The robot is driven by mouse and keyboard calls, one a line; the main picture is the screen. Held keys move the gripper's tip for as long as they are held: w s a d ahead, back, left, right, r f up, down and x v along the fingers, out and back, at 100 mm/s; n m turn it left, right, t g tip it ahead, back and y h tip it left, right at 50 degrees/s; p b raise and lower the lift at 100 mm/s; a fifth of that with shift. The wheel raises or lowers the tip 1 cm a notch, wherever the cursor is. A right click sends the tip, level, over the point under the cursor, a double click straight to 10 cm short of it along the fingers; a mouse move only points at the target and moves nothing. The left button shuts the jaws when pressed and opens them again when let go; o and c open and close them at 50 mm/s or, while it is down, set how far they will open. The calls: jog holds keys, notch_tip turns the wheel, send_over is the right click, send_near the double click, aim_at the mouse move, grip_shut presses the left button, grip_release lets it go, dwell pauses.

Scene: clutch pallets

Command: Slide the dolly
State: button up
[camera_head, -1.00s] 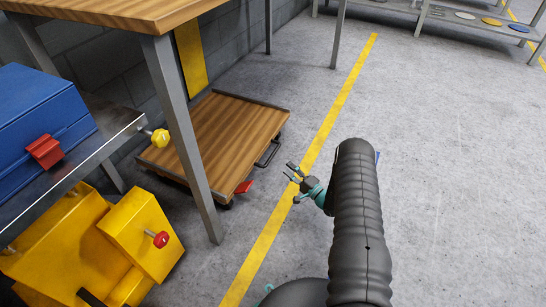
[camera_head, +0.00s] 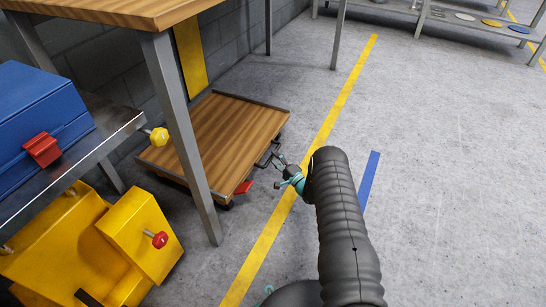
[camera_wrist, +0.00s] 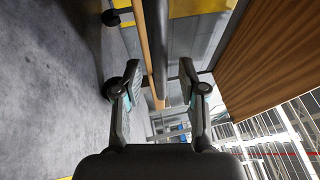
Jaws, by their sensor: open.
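The dolly (camera_head: 225,135) is a low wooden platform with a dark rim, standing on the floor under the workbench. Its dark loop handle (camera_head: 268,153) sticks out on the right side, and a red pedal (camera_head: 244,187) is at its near right corner. My gripper (camera_head: 278,172) is open beside the handle, just right of the dolly. In the wrist view my gripper (camera_wrist: 160,78) has its fingers spread, with the dolly's wooden edge (camera_wrist: 143,45) and a dark bar, likely the handle, ahead between them. I cannot tell whether a finger touches the bar.
The workbench leg (camera_head: 183,140) stands in front of the dolly. A yellow machine (camera_head: 135,235) and a blue case (camera_head: 40,110) are at left. A yellow floor line (camera_head: 325,130) and a blue strip (camera_head: 370,180) mark open floor at right.

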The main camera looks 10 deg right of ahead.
jog(key=shift+x, duration=0.95)
grip_shut()
